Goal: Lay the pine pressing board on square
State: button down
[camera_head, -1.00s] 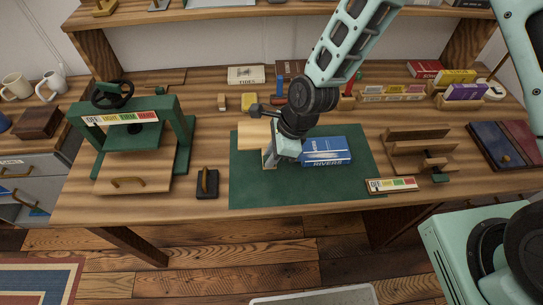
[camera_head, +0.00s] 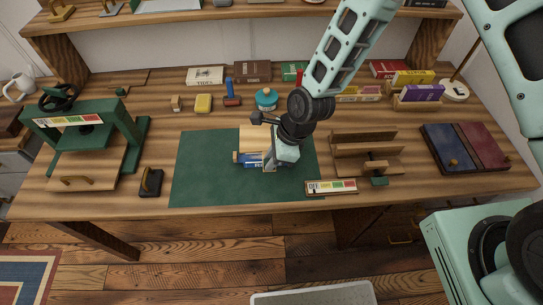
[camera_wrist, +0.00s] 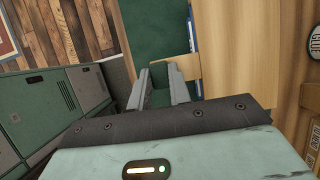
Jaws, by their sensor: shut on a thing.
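The pale pine pressing board (camera_head: 254,139) is held by my gripper (camera_head: 268,165), which is shut on its edge or a tab. In the wrist view the board (camera_wrist: 235,55) fills the area right of my gripper (camera_wrist: 159,70). The blue book (camera_head: 248,159) lies on the green mat (camera_head: 205,185), with the board over or just above part of it. A thin blue strip of the book (camera_wrist: 193,35) shows beside the board in the wrist view. My wrist hides the book's right part. I cannot tell whether board and book touch, or whether their edges line up.
A green press (camera_head: 85,140) stands at the left, with a dark handled block (camera_head: 150,183) near it. A label strip (camera_head: 330,187) lies at the mat's front right corner.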

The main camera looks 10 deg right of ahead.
jog(key=shift+f+b, duration=1.9)
jog(key=shift+f, duration=0.85)
jog(key=shift+f, duration=0.2)
jog(key=c, duration=1.2)
grip_release()
jog(key=b+v, duration=0.1)
jog(key=v, duration=1.6)
jog(key=shift+r, duration=0.15)
jog(key=s+d+r+n+h, duration=0.1)
jog(key=s+r+n, duration=0.4)
jog(key=n, duration=0.8)
jog(key=s+d+r+n+h, duration=0.2)
jog(key=s+r+n, duration=0.4)
jog(key=s+n, duration=0.6)
jog(key=shift+s+d+n+h, duration=0.2)
jog(key=shift+d+n+h, duration=0.15)
jog(key=shift+n, duration=0.25)
